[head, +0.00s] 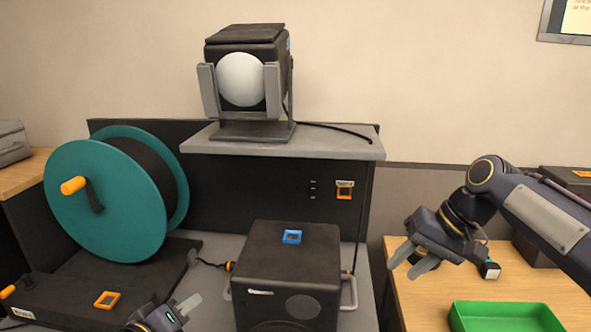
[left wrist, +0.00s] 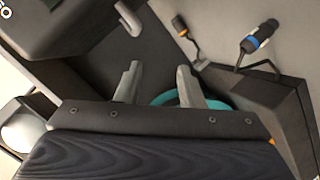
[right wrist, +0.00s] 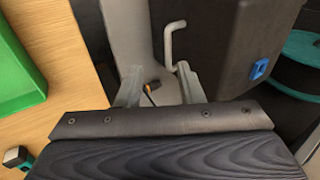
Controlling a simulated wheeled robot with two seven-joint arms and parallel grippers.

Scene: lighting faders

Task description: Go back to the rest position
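My left gripper (head: 180,306) is low in the head view, between the cable reel's base and the black box. Its two fingers stand apart with nothing between them in the left wrist view (left wrist: 158,88). My right gripper (head: 408,258) hangs at the right, above the wooden table and beside the black box. Its fingers are apart and empty in the right wrist view (right wrist: 160,88). The black box (head: 285,265) has a blue square frame (head: 291,237) on top and metal side handles.
A teal cable reel (head: 95,205) stands at left on a black base with an orange frame (head: 107,300). A lamp (head: 243,80) sits on a grey shelf (head: 335,145). A green tray (head: 505,318) is on the wooden table (head: 420,300) at right. Open air lies above the table.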

